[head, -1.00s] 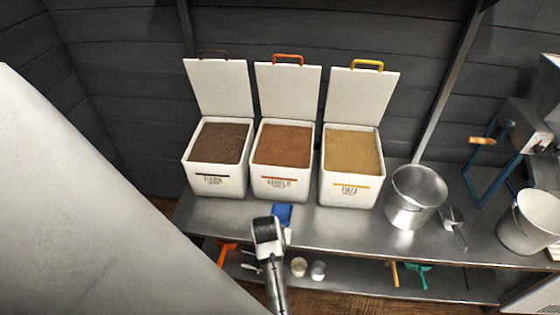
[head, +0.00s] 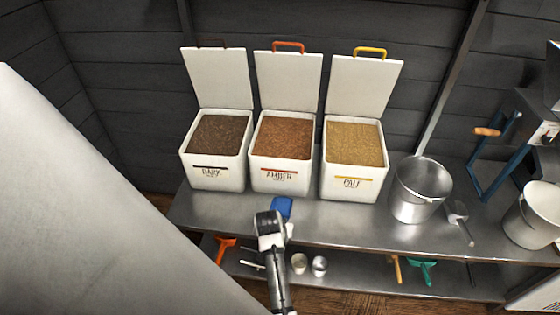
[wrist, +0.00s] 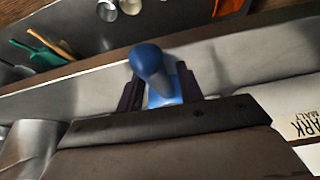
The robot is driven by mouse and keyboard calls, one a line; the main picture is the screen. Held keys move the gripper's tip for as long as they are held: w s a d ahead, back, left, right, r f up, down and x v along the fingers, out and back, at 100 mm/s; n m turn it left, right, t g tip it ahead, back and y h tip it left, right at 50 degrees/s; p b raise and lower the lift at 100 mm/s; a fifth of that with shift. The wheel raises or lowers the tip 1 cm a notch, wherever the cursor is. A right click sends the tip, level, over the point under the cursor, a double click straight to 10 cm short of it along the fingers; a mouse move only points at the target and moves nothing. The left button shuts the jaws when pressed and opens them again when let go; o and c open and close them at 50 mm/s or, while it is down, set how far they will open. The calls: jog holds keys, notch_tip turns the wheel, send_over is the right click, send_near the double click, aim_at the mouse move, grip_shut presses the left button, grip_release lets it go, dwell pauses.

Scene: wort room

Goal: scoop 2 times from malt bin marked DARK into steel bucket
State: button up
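The malt bin marked DARK (head: 215,173) is the leftmost of three white bins on the bench; its lid stands open and dark brown malt fills it. My gripper (head: 276,224) is at the bench's front edge, in front of the AMBER bin. In the wrist view its fingers (wrist: 160,90) flank the handle of a blue scoop (wrist: 150,64) closely and look shut on it. The steel bucket (head: 420,190) stands on the bench right of the PALE bin and looks empty.
The AMBER (head: 282,181) and PALE (head: 353,187) bins stand open between DARK and the bucket. A metal scoop (head: 458,220), a white bucket (head: 533,215) and a blue-framed machine (head: 510,150) are at right. The lower shelf holds cups (head: 300,263) and orange and green tools.

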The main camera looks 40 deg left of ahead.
grip_shut()
jog(key=shift+r, duration=0.1)
notch_tip(320, 180, up, 6)
jog(key=p, duration=0.6)
jog(key=c, duration=0.5)
grip_release()
grip_shut()
